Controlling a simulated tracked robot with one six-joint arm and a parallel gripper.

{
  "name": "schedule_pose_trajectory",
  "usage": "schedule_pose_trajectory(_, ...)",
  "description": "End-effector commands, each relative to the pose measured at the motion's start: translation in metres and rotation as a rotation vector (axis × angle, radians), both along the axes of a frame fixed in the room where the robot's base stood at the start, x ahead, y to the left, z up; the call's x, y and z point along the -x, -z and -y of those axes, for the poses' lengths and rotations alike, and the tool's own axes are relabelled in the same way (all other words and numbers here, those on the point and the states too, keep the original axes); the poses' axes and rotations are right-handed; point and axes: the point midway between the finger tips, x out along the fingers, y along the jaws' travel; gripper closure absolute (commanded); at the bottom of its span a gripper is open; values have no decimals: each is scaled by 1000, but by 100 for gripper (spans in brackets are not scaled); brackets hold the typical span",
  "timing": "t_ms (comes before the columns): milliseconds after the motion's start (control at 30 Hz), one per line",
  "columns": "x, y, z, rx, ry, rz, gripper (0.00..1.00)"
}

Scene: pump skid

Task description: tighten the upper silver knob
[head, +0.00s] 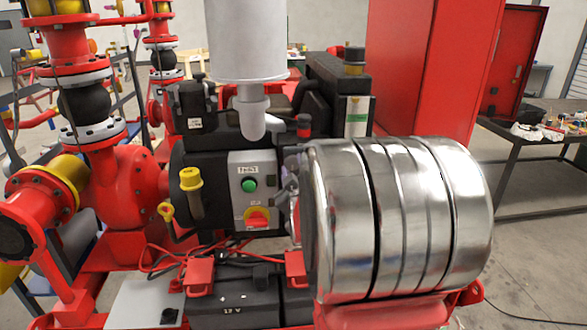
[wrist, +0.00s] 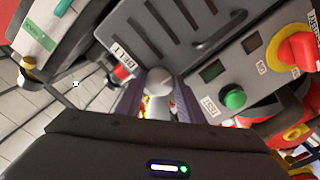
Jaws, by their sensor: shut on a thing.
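In the wrist view my gripper (wrist: 158,90) has one purple-grey finger on each side of a silver knob (wrist: 158,76). The fingers are shut on it. The knob's rounded top shows between them; its base is partly hidden by the fingers. No second silver knob can be made out. In the head view the knob is not clearly visible; the area beside the control panel (head: 252,190) is crowded and partly covered by a large banded silver cylinder (head: 400,215).
Near the fingers in the wrist view are a green button (wrist: 233,97), a red stop knob (wrist: 297,49) on yellow, and a black part with a red cap (wrist: 121,73). Red pipework (head: 125,190) stands left in the head view; a dark table (head: 530,145) stands far right.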

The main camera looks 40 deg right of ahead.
Motion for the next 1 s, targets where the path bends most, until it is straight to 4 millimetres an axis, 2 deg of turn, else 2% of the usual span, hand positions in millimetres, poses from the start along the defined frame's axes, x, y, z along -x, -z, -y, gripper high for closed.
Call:
schedule_pose_trajectory(33,0,7,-2,4,-3,-22,88)
schedule_pose_trajectory(567,0,7,-2,32,-4,-40,88)
schedule_pose_trajectory(600,0,7,-2,31,-4,-40,63)
schedule_pose_trajectory(833,0,4,-1,34,-3,-34,47)
schedule_pose_trajectory(1000,0,2,-1,36,-2,-31,47)
